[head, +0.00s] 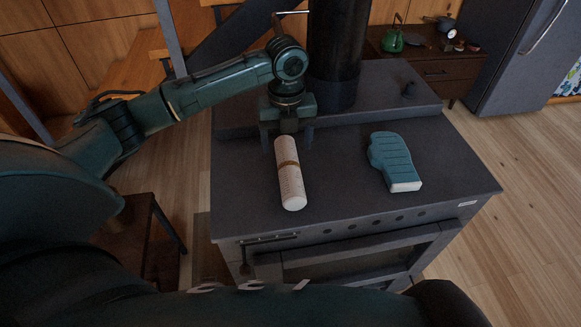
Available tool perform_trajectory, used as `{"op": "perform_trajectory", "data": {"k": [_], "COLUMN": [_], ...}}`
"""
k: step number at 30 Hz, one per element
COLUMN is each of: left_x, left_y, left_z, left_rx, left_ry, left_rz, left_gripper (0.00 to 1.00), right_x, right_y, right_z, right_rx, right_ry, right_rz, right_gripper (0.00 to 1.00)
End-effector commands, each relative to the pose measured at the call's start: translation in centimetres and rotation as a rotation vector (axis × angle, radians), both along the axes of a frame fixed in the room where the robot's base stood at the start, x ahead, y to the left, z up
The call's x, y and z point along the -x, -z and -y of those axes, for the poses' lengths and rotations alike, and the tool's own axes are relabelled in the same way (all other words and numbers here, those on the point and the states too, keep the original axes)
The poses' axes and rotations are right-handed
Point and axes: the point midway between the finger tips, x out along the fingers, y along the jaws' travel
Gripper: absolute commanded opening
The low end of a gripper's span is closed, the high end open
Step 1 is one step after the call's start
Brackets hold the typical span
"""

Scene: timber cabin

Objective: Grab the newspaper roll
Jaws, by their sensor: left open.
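The newspaper roll (290,182) lies on the dark top of the stove (342,190), a pale printed cylinder with a brown band around it. One end points toward the stove's front edge. My left gripper (287,140) is open and points down at the roll's far end, with one finger on each side of it. I cannot tell whether the fingers touch the roll. My right gripper is not in view.
A blue oven mitt (393,161) lies on the stove top to the right of the roll. A black stovepipe (336,55) rises behind the gripper. A green kettle (392,41) stands on a wooden cabinet (440,70) at the back right. The front stove top is otherwise clear.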

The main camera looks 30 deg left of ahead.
Motion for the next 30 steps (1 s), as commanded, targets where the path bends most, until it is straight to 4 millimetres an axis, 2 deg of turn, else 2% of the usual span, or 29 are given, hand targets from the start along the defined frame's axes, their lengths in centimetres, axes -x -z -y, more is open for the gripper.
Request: {"op": "perform_trajectory", "data": {"k": [3, 10, 18, 28, 30], "left_x": [0.0, 0.0, -0.2, -0.2, -0.2], "left_y": [1.9, 3.6, 7.4, 8.1, 8.1], "left_z": [0.0, 0.2, 0.4, 0.4, 0.4], "left_rx": [0.001, 0.002, 0.001, 0.001, 0.001], "left_ry": [-0.001, -0.001, -0.001, -0.001, -0.001], "left_rz": [-0.002, 0.0, 0.001, 0.003, 0.003], "left_gripper": [0.73, 0.73, 0.73, 0.73, 0.67], "right_x": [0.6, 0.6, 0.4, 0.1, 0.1], "right_y": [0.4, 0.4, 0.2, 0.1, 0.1], "right_z": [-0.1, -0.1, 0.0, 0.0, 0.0], "right_rx": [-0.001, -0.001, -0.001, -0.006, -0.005], "right_ry": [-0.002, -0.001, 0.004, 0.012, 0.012], "right_rz": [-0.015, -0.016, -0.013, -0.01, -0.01], "right_gripper": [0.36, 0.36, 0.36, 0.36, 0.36]}}
